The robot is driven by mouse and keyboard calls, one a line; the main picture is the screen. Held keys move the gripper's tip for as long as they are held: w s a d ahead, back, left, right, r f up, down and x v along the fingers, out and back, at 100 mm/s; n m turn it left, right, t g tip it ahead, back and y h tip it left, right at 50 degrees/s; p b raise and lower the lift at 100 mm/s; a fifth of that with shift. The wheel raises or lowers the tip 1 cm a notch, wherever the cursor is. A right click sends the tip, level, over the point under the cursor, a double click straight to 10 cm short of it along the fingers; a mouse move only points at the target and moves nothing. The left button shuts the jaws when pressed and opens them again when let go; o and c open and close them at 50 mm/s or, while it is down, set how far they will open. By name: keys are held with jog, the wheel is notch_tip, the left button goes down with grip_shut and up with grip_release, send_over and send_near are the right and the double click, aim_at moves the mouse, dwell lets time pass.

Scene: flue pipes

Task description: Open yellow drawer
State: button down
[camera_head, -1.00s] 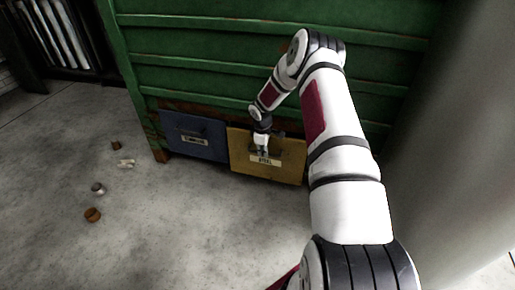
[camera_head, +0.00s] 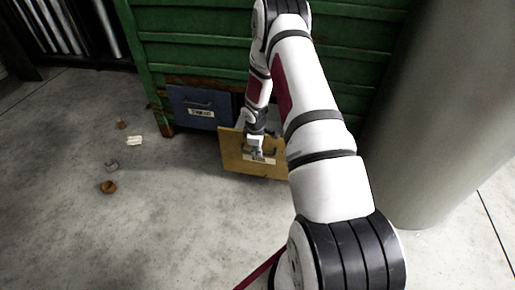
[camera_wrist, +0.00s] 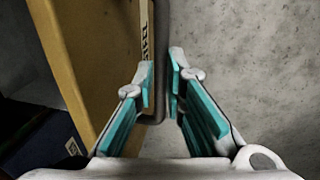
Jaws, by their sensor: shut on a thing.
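The yellow drawer (camera_head: 236,152) is in the lower part of the green cabinet (camera_head: 200,45). Its front stands forward of the cabinet, so the drawer is partly out. In the wrist view its yellow front (camera_wrist: 95,55) fills the left side, with a pale label (camera_wrist: 147,40). A dark bar handle (camera_wrist: 160,30) runs down between the fingers. My gripper (camera_head: 256,146) is at the drawer's handle, in front of the label. In the wrist view my gripper (camera_wrist: 161,82) is shut on the handle. My arm hides part of the cabinet.
A blue drawer (camera_head: 200,108) with a label is closed to the left. Small debris, including a brown piece (camera_head: 108,187) and a white piece (camera_head: 134,141), lies on the floor at left. A thick grey pillar (camera_head: 415,120) stands at right. The floor before the drawer is clear.

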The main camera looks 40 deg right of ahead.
jog(key=shift+a, duration=0.1)
jog(key=c, duration=1.7)
grip_release()
jog(key=shift+o, duration=0.2)
notch_tip(320, 180, up, 12)
jog(key=s+a, duration=0.1)
jog(key=shift+s+a+f, duration=0.15)
jog(key=shift+s+a, duration=0.1)
jog(key=shift+a, duration=0.1)
